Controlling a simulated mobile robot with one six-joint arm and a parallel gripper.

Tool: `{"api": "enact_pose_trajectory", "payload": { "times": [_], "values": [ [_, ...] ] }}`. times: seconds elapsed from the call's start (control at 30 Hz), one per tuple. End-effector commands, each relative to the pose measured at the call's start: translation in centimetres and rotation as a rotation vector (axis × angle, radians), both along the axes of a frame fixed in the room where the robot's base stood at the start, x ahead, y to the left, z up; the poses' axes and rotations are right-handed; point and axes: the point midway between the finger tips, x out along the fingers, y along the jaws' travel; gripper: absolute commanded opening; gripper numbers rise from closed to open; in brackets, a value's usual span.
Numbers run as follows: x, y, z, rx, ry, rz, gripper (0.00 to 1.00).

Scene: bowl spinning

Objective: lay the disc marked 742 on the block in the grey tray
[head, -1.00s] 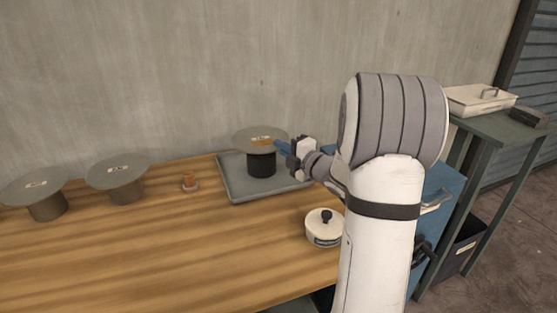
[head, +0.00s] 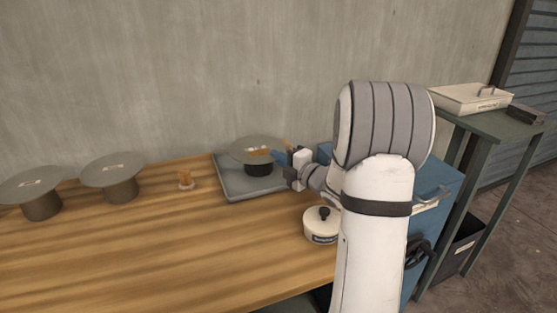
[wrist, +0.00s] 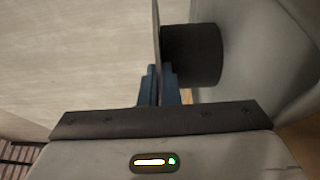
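A grey disc (head: 242,149) with an orange-brown patch and an unreadable label lies over the black block (head: 258,170) in the grey tray (head: 236,187). In the wrist view the disc (wrist: 156,25) shows edge-on, close against the face of the block (wrist: 195,55); I cannot tell whether they touch all over. My gripper (head: 281,157) reaches in from the right at the disc's rim. Its blue fingers (wrist: 159,82) are shut on the disc's edge, one on each side.
Two other grey discs (head: 112,169) (head: 30,185) sit on round stands at the left. A white lidded pot (head: 322,232) stands in front of the tray. The table's front left is clear.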

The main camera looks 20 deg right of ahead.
Motion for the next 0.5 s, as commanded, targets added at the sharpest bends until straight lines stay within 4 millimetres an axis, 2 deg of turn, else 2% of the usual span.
{"api": "enact_pose_trajectory", "payload": {
  "times": [0.03,0.27,0.3,0.5],
  "values": [
    [-0.11,0.07,-1.00,0.002,0.015,0.000,0.00],
    [-0.18,0.14,-1.53,0.001,0.024,0.001,0.00],
    [-0.18,0.14,-1.63,0.001,0.026,0.001,0.06],
    [-0.19,0.18,-1.71,0.000,0.027,0.002,0.22]
  ]
}}
